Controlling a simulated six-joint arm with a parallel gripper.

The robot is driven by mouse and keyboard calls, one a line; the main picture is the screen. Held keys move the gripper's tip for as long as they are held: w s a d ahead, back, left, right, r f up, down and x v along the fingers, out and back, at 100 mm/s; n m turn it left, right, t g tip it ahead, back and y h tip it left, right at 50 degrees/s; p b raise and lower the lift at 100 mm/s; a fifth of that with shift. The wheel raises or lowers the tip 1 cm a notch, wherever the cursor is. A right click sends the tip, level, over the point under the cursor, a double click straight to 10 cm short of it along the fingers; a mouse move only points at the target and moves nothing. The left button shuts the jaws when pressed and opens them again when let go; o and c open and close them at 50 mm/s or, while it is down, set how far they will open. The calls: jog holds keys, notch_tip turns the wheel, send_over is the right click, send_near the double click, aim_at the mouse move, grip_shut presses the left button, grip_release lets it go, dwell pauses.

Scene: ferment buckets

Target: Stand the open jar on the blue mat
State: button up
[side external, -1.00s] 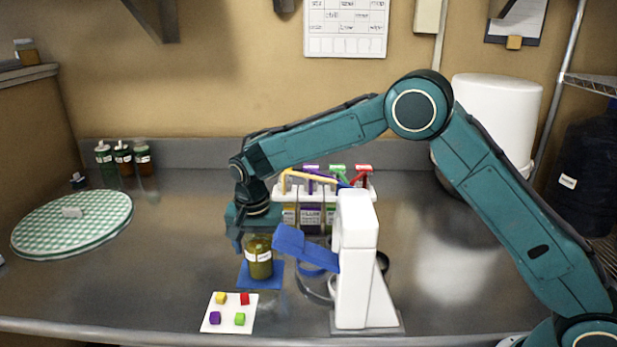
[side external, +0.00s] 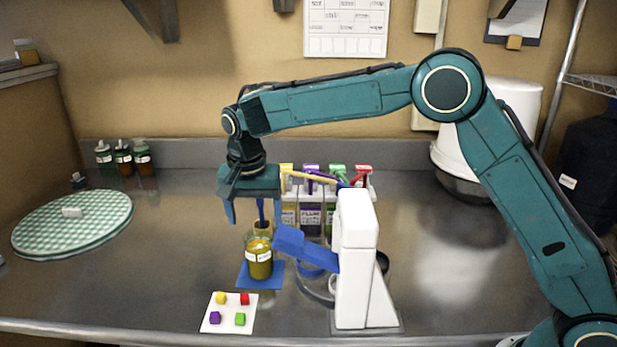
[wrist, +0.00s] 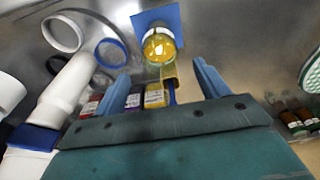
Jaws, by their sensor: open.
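The open jar (side external: 259,262) of yellow-amber liquid with a white label stands upright on the blue mat (side external: 275,283). In the wrist view the jar (wrist: 159,46) shows its open round mouth, with the blue mat (wrist: 145,18) under it. My gripper (side external: 253,214) is open and empty, pointing down above the jar and apart from it. In the wrist view its two blue fingers are spread wide (wrist: 160,88), with the jar beyond their tips.
A white stand with a blue arm (side external: 352,260) is close to the jar's right. A white card with coloured cubes (side external: 228,323) lies in front. A rack of labelled cartons (side external: 311,213) stands behind. A green checked round cloth (side external: 75,225) is at left; the counter between is clear.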

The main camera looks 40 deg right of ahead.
jog(key=shift+s+a+r, duration=0.15)
jog(key=shift+r, duration=1.5)
jog(key=s+d+r+n, duration=0.1)
jog(key=s+d+r, duration=0.2)
jog(key=s+d, duration=0.1)
jog(key=s+d+r+n+t, duration=0.1)
jog(key=s+d+r+n, duration=0.1)
jog(key=s, duration=0.5)
jog(key=s+d+r+n+t, duration=0.1)
jog(key=s+d+r, duration=0.4)
jog(key=r, duration=0.1)
jog(key=shift+s+d+n+y, duration=0.3)
jog(key=shift+s+d+y, duration=0.05)
jog(key=shift+y, duration=0.05)
jog(key=s+d+f+n+t, duration=0.1)
jog(key=s+f+n, duration=0.1)
jog(key=s, duration=0.7)
jog(key=s+d+f+n+t, duration=0.1)
jog(key=s+d+f+n, duration=0.1)
jog(key=s, duration=0.7)
jog(key=shift+s+d+f, duration=0.3)
jog(key=shift+s+f, duration=0.1)
jog(key=shift+f, duration=0.2)
